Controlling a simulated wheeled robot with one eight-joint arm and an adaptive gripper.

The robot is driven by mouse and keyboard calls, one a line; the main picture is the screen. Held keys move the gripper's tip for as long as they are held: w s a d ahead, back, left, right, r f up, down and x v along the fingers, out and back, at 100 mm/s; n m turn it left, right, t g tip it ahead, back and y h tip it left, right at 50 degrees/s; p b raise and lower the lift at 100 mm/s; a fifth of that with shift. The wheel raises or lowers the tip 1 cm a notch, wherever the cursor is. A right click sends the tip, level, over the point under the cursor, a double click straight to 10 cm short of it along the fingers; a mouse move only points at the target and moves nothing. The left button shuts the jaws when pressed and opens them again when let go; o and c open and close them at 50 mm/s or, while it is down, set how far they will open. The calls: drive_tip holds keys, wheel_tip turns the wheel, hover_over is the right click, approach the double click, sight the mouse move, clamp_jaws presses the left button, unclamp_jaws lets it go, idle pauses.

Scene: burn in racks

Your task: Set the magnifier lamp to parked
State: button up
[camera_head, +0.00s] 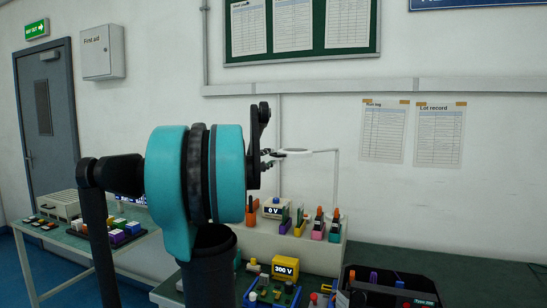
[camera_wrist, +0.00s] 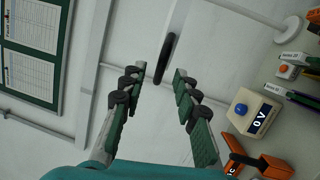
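The magnifier lamp is a white ring-shaped head (camera_head: 294,152) on a thin jointed arm, with an upright post (camera_head: 336,180) rising behind the bench shelf. In the wrist view its head (camera_wrist: 176,30) shows nearly edge-on as a pale band with a dark oval part. The lamp's round base (camera_wrist: 290,29) is at the upper right there. My gripper (camera_wrist: 158,83) is open, its green-padded fingers on either side of the dark part's lower end. I cannot tell whether they touch it. In the head view my gripper (camera_head: 268,158) is beside the lamp head's left edge, partly hidden by my arm.
A raised shelf (camera_head: 330,255) below the lamp holds a 0 V meter (camera_head: 274,209) and several coloured tools. A wall rail (camera_head: 400,86) runs behind.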

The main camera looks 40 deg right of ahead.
sight(274, 155)
drive_tip(key=shift+x, duration=1.75)
drive_tip(key=shift+c, duration=0.6)
drive_tip(key=shift+d, duration=0.1)
clamp_jaws()
